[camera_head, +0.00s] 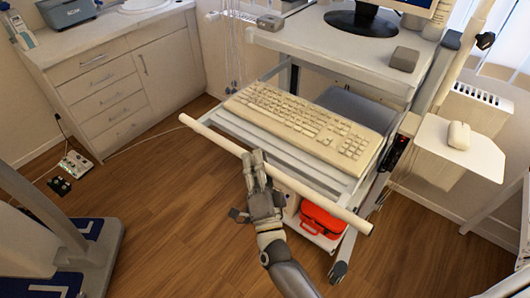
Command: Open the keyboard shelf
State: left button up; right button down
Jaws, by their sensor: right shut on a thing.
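The keyboard shelf (308,172) is a pale tray on a wheeled workstation cart. It sticks out in front of and below the cart's top surface. A cream keyboard (300,125) lies on it. A long cream handle bar (215,138) runs along the shelf's front edge. My right gripper (254,160) reaches up from the bottom and is shut on the handle bar near its middle. The fingers hide a short stretch of the bar. My left gripper is not in view.
A monitor stand (362,22) is on the cart top (335,45). A mouse (458,135) sits on a side shelf (478,157) at right. A red case (322,219) is low under the keyboard shelf. A drawer cabinet (110,90) stands at left. Wooden floor (180,220) in front is mostly clear.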

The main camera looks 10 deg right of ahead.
jog(key=shift+s+a, duration=0.9)
jog(key=shift+a, duration=0.25)
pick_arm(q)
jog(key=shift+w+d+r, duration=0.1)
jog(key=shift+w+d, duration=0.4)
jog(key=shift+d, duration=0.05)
pick_arm(e)
jog(key=c, duration=1.3)
grip_release()
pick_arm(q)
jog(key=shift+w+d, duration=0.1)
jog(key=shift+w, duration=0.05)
pick_arm(e)
jog(key=v, duration=1.2)
